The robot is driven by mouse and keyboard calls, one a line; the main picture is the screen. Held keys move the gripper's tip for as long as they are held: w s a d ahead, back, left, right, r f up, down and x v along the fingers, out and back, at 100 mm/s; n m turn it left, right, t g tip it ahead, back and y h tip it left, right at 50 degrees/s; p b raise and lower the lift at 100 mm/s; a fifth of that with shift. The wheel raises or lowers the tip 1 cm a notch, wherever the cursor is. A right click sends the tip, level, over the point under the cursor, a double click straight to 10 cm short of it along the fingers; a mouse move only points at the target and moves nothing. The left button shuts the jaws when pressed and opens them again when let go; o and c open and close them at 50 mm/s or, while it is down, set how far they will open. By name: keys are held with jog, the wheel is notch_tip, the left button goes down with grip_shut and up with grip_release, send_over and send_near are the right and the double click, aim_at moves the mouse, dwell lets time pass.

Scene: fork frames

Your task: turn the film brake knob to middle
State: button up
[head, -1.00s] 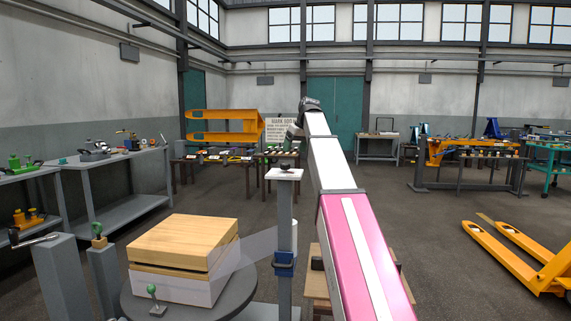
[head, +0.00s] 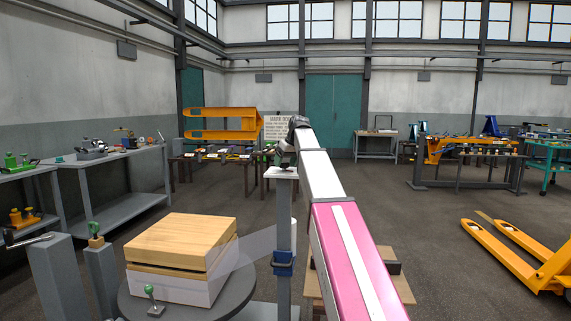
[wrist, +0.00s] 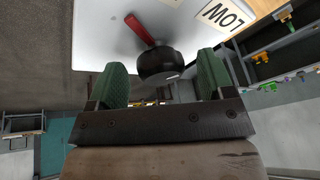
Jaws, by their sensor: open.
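The film brake knob (wrist: 158,64) is a round black knob with a red pointer (wrist: 139,29) on a white plate (wrist: 92,40) in the wrist view. A label reading "LOW" (wrist: 222,14) is on the plate at the upper right. My gripper (wrist: 162,80) is open, with one green-padded finger on each side of the knob and gaps visible between. In the head view the white plate (head: 279,173) tops a grey post, and my gripper (head: 285,153) is just above it. The knob is hidden there by my gripper.
A round table (head: 232,300) holds a wooden box (head: 180,240) partly wrapped in clear film at the lower left. A blue clamp (head: 284,262) is on the post. A yellow pallet jack (head: 530,262) is at the right.

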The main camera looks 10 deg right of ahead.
jog(key=shift+f, duration=0.15)
jog(key=c, duration=0.9)
jog(key=shift+a+m, duration=0.1)
jog(key=shift+m, duration=0.3)
jog(key=m, duration=0.2)
jog(key=m+t+h, duration=0.1)
jog(key=shift+s+a+m+h, duration=0.15)
jog(key=shift+m+h, duration=0.15)
jog(key=shift+m, duration=0.1)
jog(key=m+h, duration=0.2)
jog(key=m, duration=0.3)
jog(key=shift+a, duration=0.15)
jog(key=shift+m, duration=0.3)
jog(key=o, duration=0.9)
